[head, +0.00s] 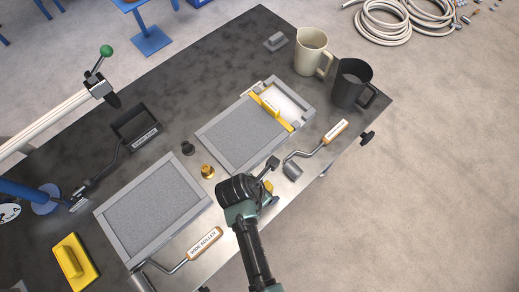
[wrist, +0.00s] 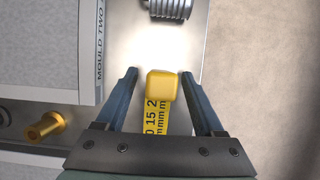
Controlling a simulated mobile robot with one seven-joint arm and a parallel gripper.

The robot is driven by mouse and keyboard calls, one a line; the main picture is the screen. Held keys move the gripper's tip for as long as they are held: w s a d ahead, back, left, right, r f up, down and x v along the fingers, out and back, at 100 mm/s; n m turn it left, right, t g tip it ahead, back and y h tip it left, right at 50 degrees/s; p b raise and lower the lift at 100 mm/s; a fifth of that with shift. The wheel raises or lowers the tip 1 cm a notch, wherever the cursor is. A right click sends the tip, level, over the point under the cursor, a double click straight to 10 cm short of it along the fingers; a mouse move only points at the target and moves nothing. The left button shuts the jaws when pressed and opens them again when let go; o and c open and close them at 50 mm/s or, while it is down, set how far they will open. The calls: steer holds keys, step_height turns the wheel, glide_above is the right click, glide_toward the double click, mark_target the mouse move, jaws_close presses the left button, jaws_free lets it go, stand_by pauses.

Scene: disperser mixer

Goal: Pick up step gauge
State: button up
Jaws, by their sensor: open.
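The step gauge, a yellow block with a marked yellow strip reading numbers and "mm", shows in the wrist view (wrist: 163,85). It lies on the shiny metal strip of the table. In the head view only a small yellow part (head: 269,187) shows beside my gripper, which hides the rest. My gripper (head: 268,180) is over the table's front edge area. In the wrist view my gripper (wrist: 160,76) is open, with one finger on each side of the gauge's yellow block. Gaps show between the block and both fingers. The strip's near end is hidden under my gripper.
A grey tray mould (head: 118,247) lies left and another (head: 207,130) lies behind. A ribbed roller (wrist: 169,8) lies just beyond the gauge. A brass piece (head: 207,171) and a dark one (head: 187,148) stand between the moulds. Jugs (head: 311,54) stand at the far right.

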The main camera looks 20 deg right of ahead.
steer(key=shift+d+f, duration=0.15)
steer(key=shift+f, duration=0.15)
steer(key=shift+c, duration=0.2)
jaws_close()
steer(key=shift+r, duration=0.15)
